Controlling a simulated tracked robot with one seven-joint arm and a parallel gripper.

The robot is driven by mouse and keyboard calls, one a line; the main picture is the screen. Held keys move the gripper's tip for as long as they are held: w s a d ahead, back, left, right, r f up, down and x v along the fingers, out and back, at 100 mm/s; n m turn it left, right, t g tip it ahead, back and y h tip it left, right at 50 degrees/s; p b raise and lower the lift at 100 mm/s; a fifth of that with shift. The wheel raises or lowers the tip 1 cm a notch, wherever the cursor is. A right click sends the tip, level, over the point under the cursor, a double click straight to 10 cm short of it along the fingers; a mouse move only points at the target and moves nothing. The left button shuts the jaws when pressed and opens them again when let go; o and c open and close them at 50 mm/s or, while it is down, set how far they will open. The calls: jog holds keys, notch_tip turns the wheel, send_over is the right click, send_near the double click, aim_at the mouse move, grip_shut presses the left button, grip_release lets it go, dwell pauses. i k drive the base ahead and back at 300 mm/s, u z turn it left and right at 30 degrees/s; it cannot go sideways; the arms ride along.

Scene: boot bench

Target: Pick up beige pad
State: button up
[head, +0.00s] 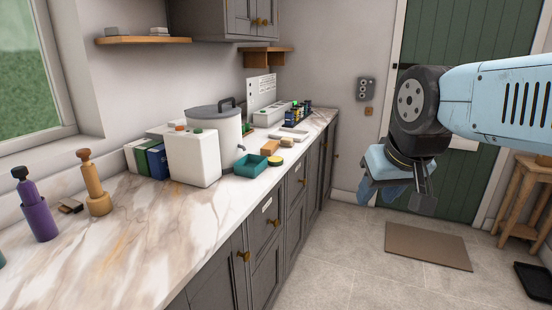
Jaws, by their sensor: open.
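A small beige pad (287,142) lies on the marble counter, near its front edge. A tan block (270,147) lies just left of it; at this size I cannot make out fine detail on either. My gripper (397,194) hangs in the air at the right, over the floor and well apart from the counter. It points down and is open, with nothing seen in it. Its fingers are partly hidden behind its own body.
A brown mat (428,246) lies on open floor. A wooden stool (530,200) stands at right.

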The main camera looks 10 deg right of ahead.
aim_at(285, 143)
jog(key=z, duration=0.5)
jog(key=k, duration=1.25)
jog(key=z, duration=0.65)
jog(key=i, duration=2.6)
jog(key=u, duration=0.95)
jog(key=i, duration=0.85)
jog(key=u, duration=1.05)
jog(key=i, duration=0.7)
jog(key=u, duration=0.55)
